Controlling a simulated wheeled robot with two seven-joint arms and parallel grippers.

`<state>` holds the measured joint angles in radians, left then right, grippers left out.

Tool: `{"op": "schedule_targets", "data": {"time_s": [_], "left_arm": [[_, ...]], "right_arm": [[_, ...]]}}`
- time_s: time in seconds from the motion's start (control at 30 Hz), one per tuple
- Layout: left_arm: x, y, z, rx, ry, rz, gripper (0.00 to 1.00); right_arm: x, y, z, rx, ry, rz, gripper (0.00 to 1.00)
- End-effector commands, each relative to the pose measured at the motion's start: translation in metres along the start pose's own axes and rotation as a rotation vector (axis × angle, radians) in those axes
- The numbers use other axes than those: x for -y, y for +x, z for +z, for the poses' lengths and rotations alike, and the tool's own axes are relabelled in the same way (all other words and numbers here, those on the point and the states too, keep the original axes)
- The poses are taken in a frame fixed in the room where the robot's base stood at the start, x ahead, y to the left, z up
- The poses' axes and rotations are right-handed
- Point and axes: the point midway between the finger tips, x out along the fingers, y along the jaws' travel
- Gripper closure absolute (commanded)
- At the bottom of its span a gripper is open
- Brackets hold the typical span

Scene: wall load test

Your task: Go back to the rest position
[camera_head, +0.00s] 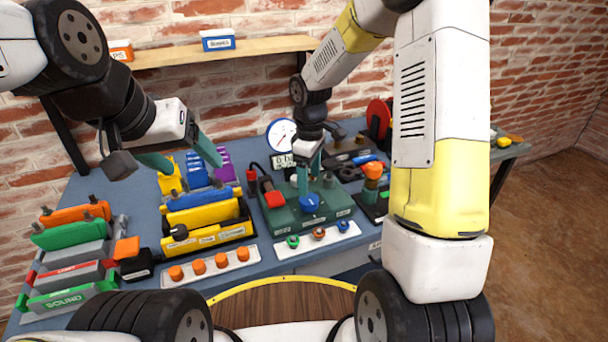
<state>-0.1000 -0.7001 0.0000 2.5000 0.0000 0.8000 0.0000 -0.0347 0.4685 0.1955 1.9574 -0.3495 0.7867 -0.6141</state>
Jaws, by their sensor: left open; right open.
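My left gripper (192,164) hangs in the air at the upper left, its two teal fingers apart with nothing between them. In the picture it is above and in front of the yellow, blue and purple blocks. My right gripper (309,182) points down over the green box (274,221), with its teal fingers apart. Its fingertips are close above the blue knob (310,202) on that box. I cannot tell whether they touch anything there. My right arm covers much of the right side of the view.
The blue bench (70,195) stands against a brick wall. Left are coloured modules (70,236); in the middle, yellow and blue blocks (204,214) and a strip of orange buttons (209,266). A gauge (281,135) stands behind the green box. A wooden shelf (220,50) is above.

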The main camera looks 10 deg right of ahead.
Motion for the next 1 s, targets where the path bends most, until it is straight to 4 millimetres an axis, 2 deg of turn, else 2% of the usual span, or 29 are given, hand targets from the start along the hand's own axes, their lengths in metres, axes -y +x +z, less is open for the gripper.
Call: {"op": "schedule_targets", "data": {"time_s": [0.1, 0.47, 0.57, 0.67, 0.77, 0.9, 1.0], "left_arm": [[0.000, 0.000, 0.000, 0.000, 0.000, 0.000, 0.30], [0.000, 0.000, 0.000, 0.000, 0.000, 0.000, 0.30], [0.000, 0.000, 0.000, 0.000, 0.000, 0.000, 0.30], [0.000, 0.000, 0.000, 0.000, 0.000, 0.000, 0.30], [0.000, 0.000, 0.000, 0.000, 0.000, 0.000, 0.30], [0.000, 0.000, 0.000, 0.000, 0.000, 0.000, 0.30], [0.000, 0.000, 0.000, 0.000, 0.000, 0.000, 0.30]], "right_arm": [[0.000, -0.011, 0.000, -0.001, 0.001, 0.001, 0.27], [0.001, -0.014, 0.000, 0.000, 0.002, 0.000, 0.27], [0.002, -0.025, 0.004, -0.009, 0.026, 0.013, 0.27], [0.007, -0.051, 0.016, -0.034, 0.096, 0.045, 0.27], [0.018, -0.087, 0.034, -0.079, 0.210, 0.086, 0.27], [0.043, -0.133, 0.064, -0.163, 0.394, 0.133, 0.27], [0.065, -0.160, 0.085, -0.234, 0.522, 0.155, 0.27]]}}
